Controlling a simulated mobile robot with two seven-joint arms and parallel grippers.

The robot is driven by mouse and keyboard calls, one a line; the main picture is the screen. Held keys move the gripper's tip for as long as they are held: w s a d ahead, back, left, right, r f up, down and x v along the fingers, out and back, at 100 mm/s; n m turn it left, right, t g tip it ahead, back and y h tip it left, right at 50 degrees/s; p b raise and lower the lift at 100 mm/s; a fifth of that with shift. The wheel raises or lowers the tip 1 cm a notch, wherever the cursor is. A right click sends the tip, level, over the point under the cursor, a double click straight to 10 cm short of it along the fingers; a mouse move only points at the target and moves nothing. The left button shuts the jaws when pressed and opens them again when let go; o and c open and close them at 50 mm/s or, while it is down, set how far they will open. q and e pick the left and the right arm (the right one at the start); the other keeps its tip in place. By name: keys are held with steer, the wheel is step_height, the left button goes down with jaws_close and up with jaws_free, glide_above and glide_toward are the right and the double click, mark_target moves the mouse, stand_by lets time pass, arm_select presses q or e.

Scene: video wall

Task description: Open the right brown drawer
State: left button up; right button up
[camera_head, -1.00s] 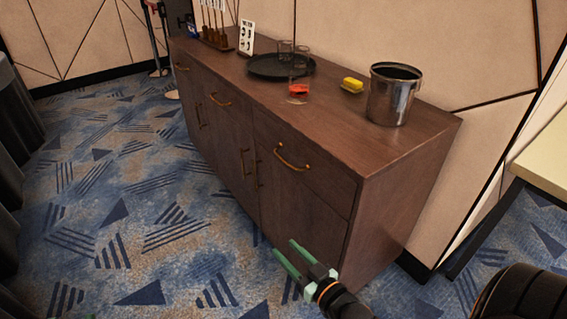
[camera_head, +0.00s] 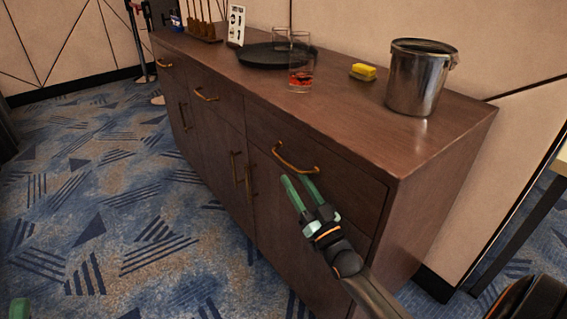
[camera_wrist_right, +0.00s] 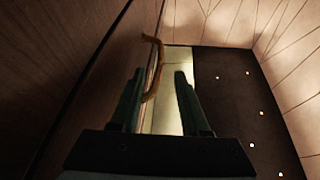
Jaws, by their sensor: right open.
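The right brown drawer (camera_head: 345,187) is closed, at the top right of the brown cabinet's front. Its curved brass handle (camera_head: 288,164) also shows in the right wrist view (camera_wrist_right: 157,62). My right gripper (camera_head: 295,178) is open and empty, with its green fingertips just below and close to the handle. In the right wrist view the handle appears between the fingers (camera_wrist_right: 159,76), nearer the left one; I cannot tell whether they touch. A green tip of my left gripper (camera_head: 20,308) shows at the bottom left corner of the head view; the rest is out of frame.
On the cabinet top (camera_head: 340,125) stand a metal bucket (camera_head: 415,80), a yellow sponge (camera_head: 363,72), a glass with red liquid (camera_head: 301,74) and a black round tray (camera_head: 262,56). Doors with brass handles lie below the drawers. The carpet (camera_head: 110,200) in front is clear.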

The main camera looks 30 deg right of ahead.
mark_target(283, 159)
steer(key=b+x, duration=0.1)
steer(key=x, duration=0.6)
steer(key=shift+c, duration=0.3)
jaws_close()
stand_by(1.1)
